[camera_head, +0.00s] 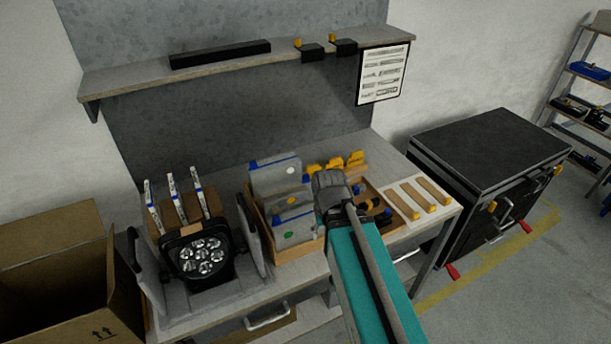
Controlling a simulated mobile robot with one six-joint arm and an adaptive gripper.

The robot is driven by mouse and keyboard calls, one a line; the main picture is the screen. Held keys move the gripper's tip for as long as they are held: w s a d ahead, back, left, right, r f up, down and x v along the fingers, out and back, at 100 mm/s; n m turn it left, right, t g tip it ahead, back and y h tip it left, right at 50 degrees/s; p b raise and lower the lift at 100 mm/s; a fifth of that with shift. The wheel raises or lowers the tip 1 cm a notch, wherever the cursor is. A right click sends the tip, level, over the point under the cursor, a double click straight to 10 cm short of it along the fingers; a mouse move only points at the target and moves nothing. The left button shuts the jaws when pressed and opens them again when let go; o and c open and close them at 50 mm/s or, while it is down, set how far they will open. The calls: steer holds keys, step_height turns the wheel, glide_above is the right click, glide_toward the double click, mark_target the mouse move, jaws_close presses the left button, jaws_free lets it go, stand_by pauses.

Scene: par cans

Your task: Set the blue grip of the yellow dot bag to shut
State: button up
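Several grey translucent bags with blue grips stand in a wooden box (262,222) on the bench. The rear bag (272,178) carries a pale dot that looks white or greenish. My gripper (330,188), on the end of my teal arm, is over the box's right side, right of the bags. Its fingers are not clear, and it hides part of the box.
A lamp with several round lenses (203,257) stands left of the box, beside an open cardboard box (55,280). Yellow-and-black items fill the right compartment. A pale tray (418,199) with wooden strips lies right. A shelf (240,62) overhangs the bench; a black cabinet (490,150) stands right.

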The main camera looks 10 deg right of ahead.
mark_target(306, 175)
steer(key=w+r+n+p, duration=0.1)
steer(key=w+r+p, duration=0.5)
steer(key=w, duration=0.7)
steer(key=w+r+n+p, duration=0.2)
steer(key=w+r+p, duration=0.4)
steer(key=w, duration=0.6)
steer(key=shift+w+a+r, duration=0.25)
steer(key=shift+w, duration=0.15)
steer(key=shift+f, duration=0.2)
step_height(306, 175, down, 13)
steer(key=b, duration=1.3)
steer(key=shift+f, duration=0.2)
steer(key=shift+b, duration=0.3)
jaws_close()
